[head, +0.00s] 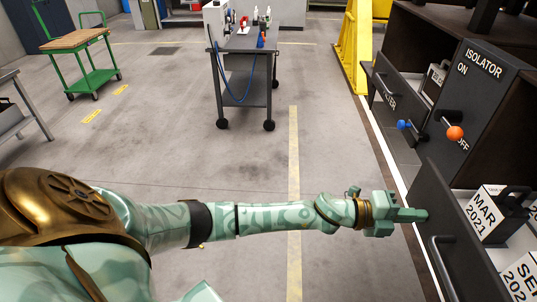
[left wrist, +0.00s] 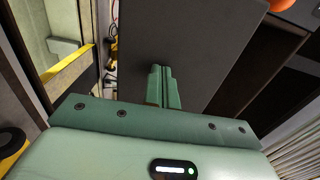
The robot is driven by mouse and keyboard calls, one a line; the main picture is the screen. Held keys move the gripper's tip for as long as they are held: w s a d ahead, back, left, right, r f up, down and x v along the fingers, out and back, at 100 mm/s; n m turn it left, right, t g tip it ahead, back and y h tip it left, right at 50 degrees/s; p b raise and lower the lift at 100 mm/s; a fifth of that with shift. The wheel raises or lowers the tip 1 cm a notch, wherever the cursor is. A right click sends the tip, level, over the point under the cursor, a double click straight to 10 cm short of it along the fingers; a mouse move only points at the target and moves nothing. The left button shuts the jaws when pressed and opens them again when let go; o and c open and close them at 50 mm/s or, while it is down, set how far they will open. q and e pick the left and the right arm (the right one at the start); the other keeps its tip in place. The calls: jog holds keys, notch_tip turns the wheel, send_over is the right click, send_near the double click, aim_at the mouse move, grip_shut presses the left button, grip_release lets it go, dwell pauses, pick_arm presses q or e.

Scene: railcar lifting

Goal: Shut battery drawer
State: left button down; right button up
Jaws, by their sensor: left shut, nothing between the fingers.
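A dark drawer (head: 452,262) stands pulled out at the lower right of the head view, with a bar handle on its front. White blocks with black tops lie in it; one (head: 487,215) reads MAR 2021. My left gripper (head: 418,215) is shut and empty, its fingertips at the upper front edge of this drawer; I cannot tell if they touch. In the left wrist view the closed fingers (left wrist: 163,88) point at a flat dark panel (left wrist: 205,45). My right gripper is not in view.
A grey cart (head: 245,45) and a green trolley (head: 92,80) stand further back.

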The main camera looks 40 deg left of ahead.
pick_arm(q)
jog(key=b+x, duration=0.2)
jog(key=x, duration=0.7)
jog(key=shift+d+r, duration=0.1)
jog(key=shift+r, duration=0.15)
